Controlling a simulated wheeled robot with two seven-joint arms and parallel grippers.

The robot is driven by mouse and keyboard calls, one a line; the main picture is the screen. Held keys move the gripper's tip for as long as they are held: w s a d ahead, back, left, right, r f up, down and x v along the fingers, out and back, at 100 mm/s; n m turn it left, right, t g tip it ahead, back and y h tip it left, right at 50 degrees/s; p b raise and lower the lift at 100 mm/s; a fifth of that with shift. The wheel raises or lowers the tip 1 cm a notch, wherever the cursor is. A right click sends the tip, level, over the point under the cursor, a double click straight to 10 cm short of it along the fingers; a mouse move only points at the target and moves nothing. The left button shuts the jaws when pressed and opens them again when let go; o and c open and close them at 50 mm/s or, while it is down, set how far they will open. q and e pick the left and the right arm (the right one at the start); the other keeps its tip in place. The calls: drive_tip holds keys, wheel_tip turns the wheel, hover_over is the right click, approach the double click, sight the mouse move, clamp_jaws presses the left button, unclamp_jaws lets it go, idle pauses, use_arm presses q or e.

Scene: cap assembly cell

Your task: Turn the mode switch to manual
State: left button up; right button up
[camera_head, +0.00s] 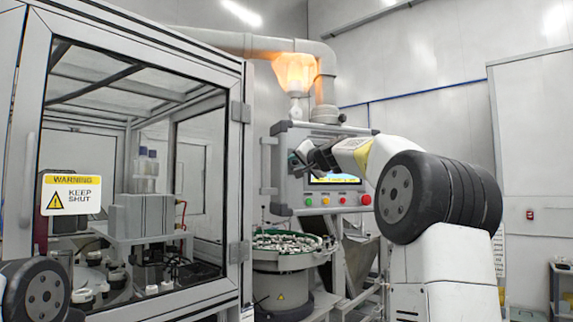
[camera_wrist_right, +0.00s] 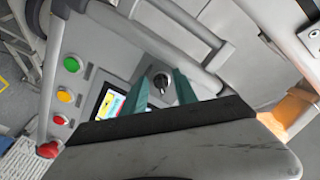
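The mode switch (camera_wrist_right: 161,82) is a small dark rotary knob on the grey control panel (camera_head: 285,185). In the right wrist view it shows between the tips of my right gripper's two teal fingers (camera_wrist_right: 161,84). The fingers are apart, with nothing held; whether they touch the knob I cannot tell. In the head view my right gripper (camera_head: 306,157) is in front of the panel's upper left part, and I cannot make out the switch there. My left gripper is not in view; only part of my left arm shows at the lower left.
The panel carries a lit screen (camera_wrist_right: 111,104), green (camera_wrist_right: 72,64), yellow (camera_wrist_right: 65,95) and red (camera_wrist_right: 59,120) buttons, and a larger red button (camera_wrist_right: 49,150). A tubular handle (camera_wrist_right: 185,25) runs along the panel edge. A bowl feeder (camera_head: 283,262) stands below; a glazed cabinet (camera_head: 236,180) is left.

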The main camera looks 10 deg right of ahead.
clamp_jaws()
drive_tip(key=shift+n, duration=0.3)
drive_tip(key=n, duration=0.3)
drive_tip(key=shift+d+f+n, duration=0.15)
drive_tip(key=shift+d+n, duration=0.05)
drive_tip(key=shift+n, duration=0.1)
drive_tip(key=n, duration=0.3)
drive_tip(key=shift+d+n, duration=0.1)
drive_tip(key=shift+n, duration=0.2)
drive_tip(key=n, duration=0.5)
drive_tip(key=shift+w+d, duration=0.1)
drive_tip(key=shift+d, duration=0.05)
drive_tip(key=shift+d+n, duration=0.1)
drive_tip(key=shift+n, duration=2.4)
